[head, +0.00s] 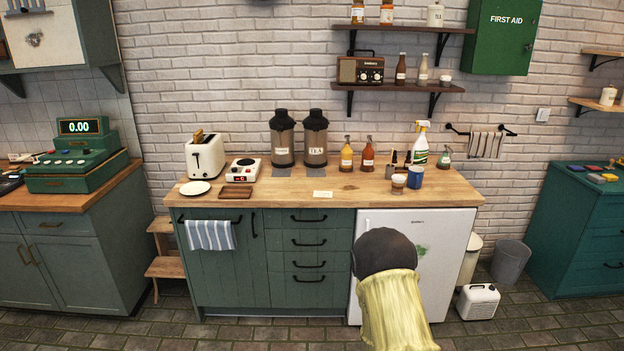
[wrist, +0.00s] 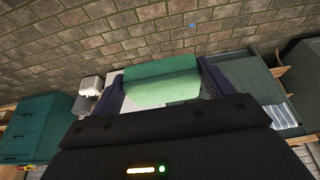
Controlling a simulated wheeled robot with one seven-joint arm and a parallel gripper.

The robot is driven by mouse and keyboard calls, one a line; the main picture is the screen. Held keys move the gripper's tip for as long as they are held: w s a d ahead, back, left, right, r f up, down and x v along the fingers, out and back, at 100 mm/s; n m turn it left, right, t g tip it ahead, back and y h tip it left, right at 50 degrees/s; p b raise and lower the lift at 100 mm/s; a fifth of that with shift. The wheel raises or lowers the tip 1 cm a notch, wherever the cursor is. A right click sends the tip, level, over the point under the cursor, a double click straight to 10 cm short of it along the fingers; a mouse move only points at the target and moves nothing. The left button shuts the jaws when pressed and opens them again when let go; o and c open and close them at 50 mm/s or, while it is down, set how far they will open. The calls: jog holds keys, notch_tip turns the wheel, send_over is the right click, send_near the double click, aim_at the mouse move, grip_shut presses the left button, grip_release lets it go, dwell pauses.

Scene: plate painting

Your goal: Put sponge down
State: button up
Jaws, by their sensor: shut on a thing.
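In the wrist view, my gripper (wrist: 163,88) is shut on a green sponge (wrist: 160,80), with one dark finger at each side of it. The gripper and sponge do not show in the head view, where part of my arm covers the fridge's lower front.
A wooden counter (head: 265,193) carries a toaster (head: 206,157), bottles and cups, with bare wood at its front middle. The white fridge (head: 447,225) stands below its right end. A teal cabinet (head: 575,225) at right has several small coloured items on top.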

notch_tip(320, 180, up, 17)
jog(key=p, duration=1.7)
jog(key=shift+d, duration=0.1)
